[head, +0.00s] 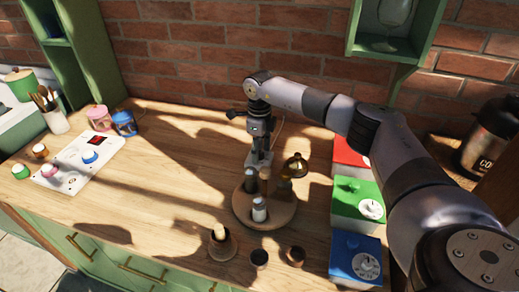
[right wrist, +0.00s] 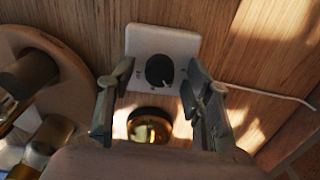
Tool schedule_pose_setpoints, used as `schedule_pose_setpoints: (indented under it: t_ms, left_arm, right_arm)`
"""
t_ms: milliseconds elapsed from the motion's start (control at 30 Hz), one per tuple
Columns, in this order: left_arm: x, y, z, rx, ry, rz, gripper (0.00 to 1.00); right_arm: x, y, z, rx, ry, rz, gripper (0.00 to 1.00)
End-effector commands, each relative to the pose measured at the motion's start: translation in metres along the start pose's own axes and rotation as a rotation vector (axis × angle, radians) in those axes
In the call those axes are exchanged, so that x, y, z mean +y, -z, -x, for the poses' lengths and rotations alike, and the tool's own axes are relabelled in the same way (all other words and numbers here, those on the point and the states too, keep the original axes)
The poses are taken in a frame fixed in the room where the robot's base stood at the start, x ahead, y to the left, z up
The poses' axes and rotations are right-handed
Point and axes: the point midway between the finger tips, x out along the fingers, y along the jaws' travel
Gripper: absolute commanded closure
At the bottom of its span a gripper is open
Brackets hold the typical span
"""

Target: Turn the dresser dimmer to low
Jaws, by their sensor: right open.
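The dimmer is a white square plate (right wrist: 187,45) with a round black knob (right wrist: 158,70) in the right wrist view. A small pale mark shows at the knob's lower right edge. A white cable runs from the plate to the right. My right gripper (right wrist: 157,82) is open and empty, its fingers on either side of the knob in the picture. I cannot tell whether they touch it. In the head view my right gripper (head: 259,157) points down behind the round wooden tray (head: 281,214), and the dimmer is hidden there. My left gripper is not in view.
A brass lamp (head: 295,166) stands close to the right gripper; its dome (right wrist: 150,126) shows below the dimmer. Bottles stand on the tray. Red, green (head: 345,207) and blue (head: 350,268) boxes stand at right, a white knob panel (head: 72,175) at left. The middle left is clear.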

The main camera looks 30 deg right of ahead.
Motion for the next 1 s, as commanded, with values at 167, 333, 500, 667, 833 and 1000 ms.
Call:
schedule_pose_setpoints:
  t_ms: [167,333,500,667,833,1000]
  left_arm:
    - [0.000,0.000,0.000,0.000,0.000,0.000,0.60]
    - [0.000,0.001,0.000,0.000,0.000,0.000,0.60]
    - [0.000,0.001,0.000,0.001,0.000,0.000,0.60]
    - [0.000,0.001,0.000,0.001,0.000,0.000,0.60]
    - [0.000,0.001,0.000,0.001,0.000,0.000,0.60]
    - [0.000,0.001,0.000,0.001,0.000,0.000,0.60]
  right_arm:
    - [-0.001,-0.001,0.023,-0.004,0.002,-0.001,0.54]
    - [-0.001,-0.001,0.060,-0.005,0.002,-0.001,0.54]
    - [-0.001,-0.001,0.093,-0.004,0.002,-0.001,0.54]
    - [-0.001,0.000,0.112,-0.002,0.002,-0.001,0.54]
    - [-0.001,0.000,0.119,-0.001,0.001,-0.001,0.54]
    - [-0.001,0.000,0.119,-0.001,0.001,-0.001,0.54]
